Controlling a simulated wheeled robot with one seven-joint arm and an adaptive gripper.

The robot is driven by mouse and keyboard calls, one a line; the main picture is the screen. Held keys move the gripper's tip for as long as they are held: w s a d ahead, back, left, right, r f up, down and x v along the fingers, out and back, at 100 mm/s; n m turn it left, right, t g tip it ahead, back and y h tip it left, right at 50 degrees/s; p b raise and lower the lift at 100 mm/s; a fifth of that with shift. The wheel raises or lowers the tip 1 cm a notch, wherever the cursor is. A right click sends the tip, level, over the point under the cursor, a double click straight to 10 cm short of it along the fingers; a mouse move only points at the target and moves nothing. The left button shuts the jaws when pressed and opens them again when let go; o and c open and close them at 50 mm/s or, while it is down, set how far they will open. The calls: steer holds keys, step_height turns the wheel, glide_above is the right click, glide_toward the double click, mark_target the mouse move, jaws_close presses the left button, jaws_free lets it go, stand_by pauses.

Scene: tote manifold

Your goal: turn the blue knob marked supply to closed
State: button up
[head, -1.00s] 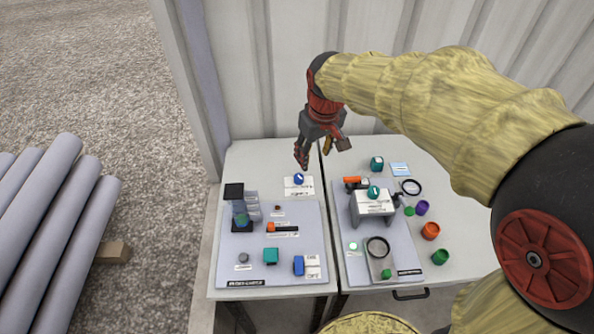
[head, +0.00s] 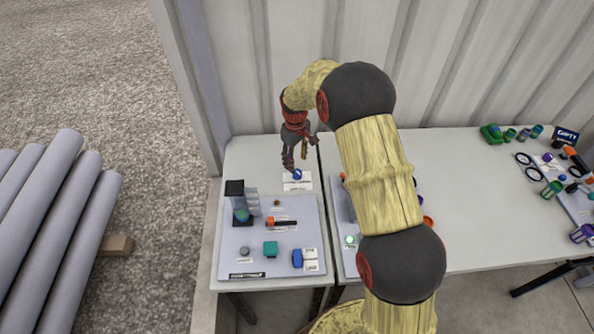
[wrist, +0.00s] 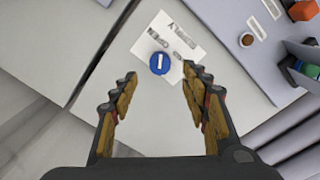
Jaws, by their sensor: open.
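The blue knob (wrist: 160,63) has a white bar on top and sits on a white label plate (wrist: 186,37). In the wrist view the plate reads SUPPLY and OPEN; other print is too small to read. In the head view the blue knob (head: 297,174) is at the back of the left table, behind the grey board. My gripper (head: 296,166) is above it, pointing down. In the wrist view my gripper (wrist: 156,85) is open and empty. The knob lies between the fingertip lines, a little beyond them, and does not appear touched.
The grey board (head: 232,262) in front holds a dark-topped block stack (head: 236,205), an orange-black handle (head: 281,223), a teal block (head: 270,249) and a blue block (head: 297,258). A corrugated wall (head: 260,70) stands behind. My arm hides much of the second board.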

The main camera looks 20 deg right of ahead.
mark_target(297, 172)
step_height(297, 172, down, 6)
steer(key=shift+d+f+b, duration=0.1)
steer(key=shift+f+b, duration=0.15)
steer(key=shift+b, duration=0.35)
steer(key=c, duration=0.3)
steer(key=c, duration=0.7)
steer(key=shift+c, duration=0.8)
